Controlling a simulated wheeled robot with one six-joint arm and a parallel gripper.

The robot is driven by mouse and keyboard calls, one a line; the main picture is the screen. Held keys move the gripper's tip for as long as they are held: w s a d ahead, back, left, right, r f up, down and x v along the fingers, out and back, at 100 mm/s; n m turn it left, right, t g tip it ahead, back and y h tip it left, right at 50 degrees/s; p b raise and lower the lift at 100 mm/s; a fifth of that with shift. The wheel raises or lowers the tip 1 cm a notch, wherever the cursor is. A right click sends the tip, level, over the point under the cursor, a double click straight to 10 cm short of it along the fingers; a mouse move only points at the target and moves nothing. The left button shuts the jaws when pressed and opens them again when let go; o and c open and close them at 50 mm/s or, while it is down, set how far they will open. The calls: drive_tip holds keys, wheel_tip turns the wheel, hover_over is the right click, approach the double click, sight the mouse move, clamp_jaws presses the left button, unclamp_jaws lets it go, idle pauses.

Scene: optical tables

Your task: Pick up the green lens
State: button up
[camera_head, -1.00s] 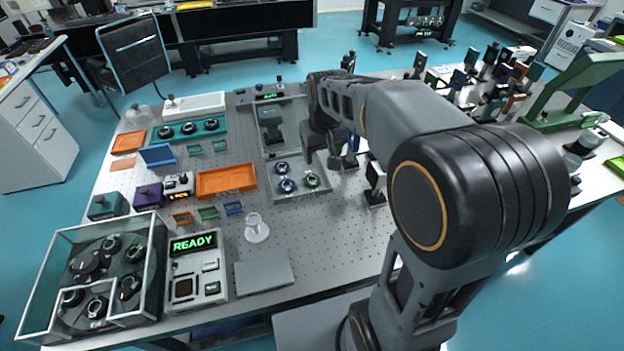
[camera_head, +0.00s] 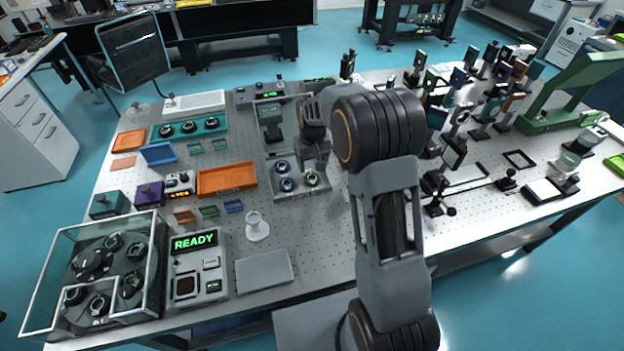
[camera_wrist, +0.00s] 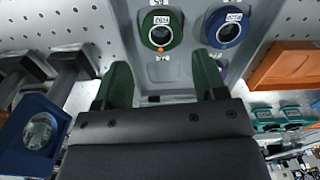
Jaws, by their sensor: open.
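The green lens (camera_head: 312,179) sits at the front right of a grey holder plate (camera_head: 312,194) on the optical table. In the wrist view the green lens (camera_wrist: 161,27), a dark green ring with a white label, is at top centre, beyond my fingertips and between their lines. My gripper (camera_wrist: 161,80) is open and empty, its two green fingers apart and not touching the lens. In the head view my gripper (camera_head: 314,158) is just behind and above the green lens, partly hidden by my arm.
A blue lens (camera_wrist: 226,27) sits right beside the green one on the plate. An orange tray (camera_head: 227,178) lies left of the plate. A blue-framed optic (camera_wrist: 36,132) stands at lower left in the wrist view. Many mounted optics (camera_head: 480,95) crowd the table's right side.

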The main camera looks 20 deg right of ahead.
sight(312, 177)
drive_tip(key=shift+f+p, duration=0.6)
drive_tip(key=shift+f, duration=2.55)
drive_tip(key=c, duration=0.7)
drive_tip(key=shift+r, duration=0.1)
